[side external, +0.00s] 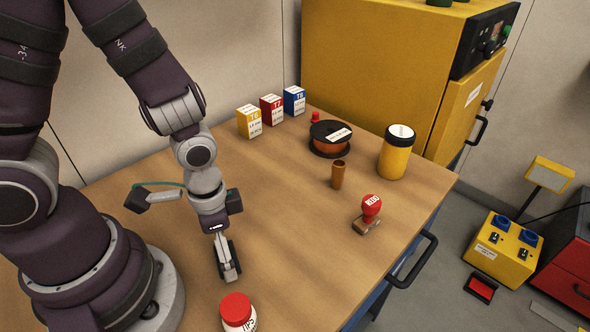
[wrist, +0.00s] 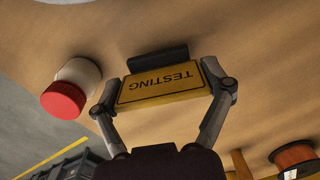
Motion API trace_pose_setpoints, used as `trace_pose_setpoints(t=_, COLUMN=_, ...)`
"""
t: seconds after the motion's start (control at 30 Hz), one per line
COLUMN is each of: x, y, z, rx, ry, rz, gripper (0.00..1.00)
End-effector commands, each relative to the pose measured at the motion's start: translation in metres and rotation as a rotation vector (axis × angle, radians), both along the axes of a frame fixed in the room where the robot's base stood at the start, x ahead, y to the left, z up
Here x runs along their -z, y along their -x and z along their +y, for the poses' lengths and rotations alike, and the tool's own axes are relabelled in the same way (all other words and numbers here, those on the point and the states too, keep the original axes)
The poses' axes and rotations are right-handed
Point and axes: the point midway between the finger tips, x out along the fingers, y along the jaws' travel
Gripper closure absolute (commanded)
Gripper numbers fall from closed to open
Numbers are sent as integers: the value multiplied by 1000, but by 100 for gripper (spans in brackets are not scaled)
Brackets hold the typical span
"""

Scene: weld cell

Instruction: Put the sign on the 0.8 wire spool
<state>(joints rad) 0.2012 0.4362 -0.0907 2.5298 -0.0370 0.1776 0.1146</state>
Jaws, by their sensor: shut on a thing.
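My gripper (side external: 228,262) is low over the near part of the table, fingers pointing down. In the wrist view its two fingers (wrist: 163,78) are closed on the ends of a yellow TESTING sign (wrist: 160,88), which reads upside down. The sign is hard to make out in the side view. A black spool of copper-coloured wire (side external: 329,148) with a white label on top stands toward the back, far from my gripper; the label is too small to read. A spool also shows at the lower right of the wrist view (wrist: 295,155).
A red-capped white bottle (side external: 238,312) stands close to my gripper. A red-topped stamp (side external: 370,210), a brown cup (side external: 338,175) and a yellow canister (side external: 396,155) stand right of centre. Three small boxes (side external: 271,110) line the back. The middle of the table (side external: 285,210) is clear.

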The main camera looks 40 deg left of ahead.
Motion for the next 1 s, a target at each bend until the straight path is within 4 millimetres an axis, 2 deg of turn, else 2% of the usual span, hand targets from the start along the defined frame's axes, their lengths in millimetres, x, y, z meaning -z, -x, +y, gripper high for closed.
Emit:
trace_pose_setpoints(t=0.13, x=14, y=1, z=0, rx=0, ry=-1, rz=2, gripper=57)
trace_pose_setpoints(t=0.47, x=17, y=0, z=0, rx=0, ry=0, rz=0, gripper=57)
trace_pose_setpoints(t=0.5, x=17, y=0, z=0, rx=0, ry=0, rz=0, gripper=19)
trace_pose_setpoints(t=0.63, x=17, y=0, z=0, rx=0, ry=0, rz=-1, gripper=2)
trace_pose_setpoints(t=0.67, x=17, y=0, z=0, rx=0, ry=-1, rz=-1, gripper=0)
trace_pose_setpoints(t=1.0, x=16, y=0, z=0, rx=0, ry=0, rz=-2, gripper=0)
